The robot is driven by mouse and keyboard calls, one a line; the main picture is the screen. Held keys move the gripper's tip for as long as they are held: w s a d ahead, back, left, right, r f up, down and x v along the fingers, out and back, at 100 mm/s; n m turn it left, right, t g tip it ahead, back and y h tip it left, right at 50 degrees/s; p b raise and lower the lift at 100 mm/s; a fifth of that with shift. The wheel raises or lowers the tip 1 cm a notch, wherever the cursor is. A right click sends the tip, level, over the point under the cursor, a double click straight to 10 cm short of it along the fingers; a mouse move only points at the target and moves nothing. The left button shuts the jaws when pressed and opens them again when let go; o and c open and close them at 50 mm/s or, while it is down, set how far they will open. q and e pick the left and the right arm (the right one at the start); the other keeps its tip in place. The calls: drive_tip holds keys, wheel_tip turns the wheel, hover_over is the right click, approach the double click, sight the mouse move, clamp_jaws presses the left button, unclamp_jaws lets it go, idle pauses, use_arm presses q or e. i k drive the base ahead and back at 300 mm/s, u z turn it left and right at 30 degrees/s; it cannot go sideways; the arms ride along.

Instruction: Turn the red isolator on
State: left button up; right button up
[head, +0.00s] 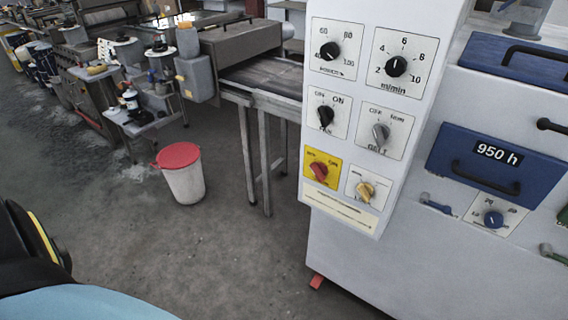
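The red isolator (319,171) is a red rotary knob on a yellow plate. It sits at the lower left of the white control panel (345,203) in the head view. Small labels stand above the knob, but they are too small to read surely, and I cannot tell which one the knob points to. Nothing covers the knob. Neither of my grippers is in view, and nothing of mine touches the panel.
A yellowish knob (365,190) sits close right of the isolator. A grey knob (381,132) and several black knobs are above. A white bin with a red lid (180,157) stands on the floor to the left. Open floor lies before the panel.

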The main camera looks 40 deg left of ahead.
sight(320, 169)
drive_tip(key=u, duration=0.65)
drive_tip(key=k, duration=0.4)
drive_tip(key=u, duration=1.2)
drive_tip(key=i, duration=1.4)
drive_tip(key=z, duration=0.8)
